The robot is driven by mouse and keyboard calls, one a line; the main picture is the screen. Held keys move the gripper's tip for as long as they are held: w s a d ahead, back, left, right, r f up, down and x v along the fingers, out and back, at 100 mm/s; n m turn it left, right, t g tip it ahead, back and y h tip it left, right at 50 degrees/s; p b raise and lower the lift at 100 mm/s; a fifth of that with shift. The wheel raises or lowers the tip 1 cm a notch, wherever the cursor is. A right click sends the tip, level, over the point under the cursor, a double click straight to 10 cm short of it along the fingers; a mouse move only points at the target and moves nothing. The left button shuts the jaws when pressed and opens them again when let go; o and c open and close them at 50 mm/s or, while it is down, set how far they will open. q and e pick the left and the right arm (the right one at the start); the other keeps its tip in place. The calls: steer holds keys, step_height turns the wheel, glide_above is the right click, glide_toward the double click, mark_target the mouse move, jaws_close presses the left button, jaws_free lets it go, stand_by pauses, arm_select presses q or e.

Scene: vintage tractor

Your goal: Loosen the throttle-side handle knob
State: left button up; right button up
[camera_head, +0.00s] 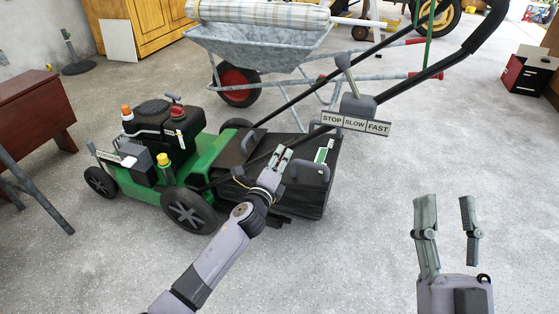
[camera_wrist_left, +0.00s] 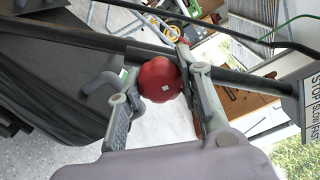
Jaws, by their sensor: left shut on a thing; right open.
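The head view does not show the knob clearly. The throttle plate (camera_head: 355,123), marked STOP, SLOW and FAST, is further up the handle. My right gripper (camera_head: 450,220) is open and empty over bare floor at the lower right.
The mower's dark grass bag (camera_head: 310,195) is beside and below my left gripper. A wheelbarrow (camera_head: 250,47) stands behind the mower. A brown table (camera_head: 35,115) is at the left, and a red and black box (camera_head: 528,72) at the far right. The floor at the front right is clear.

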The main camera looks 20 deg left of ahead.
arm_select(q)
steer(key=shift+r+n, duration=0.1)
steer(key=shift+n, duration=1)
steer(key=shift+a, duration=0.1)
steer(key=o, duration=1.2)
steer(key=s, duration=1.2)
steer(key=shift+a, duration=0.15)
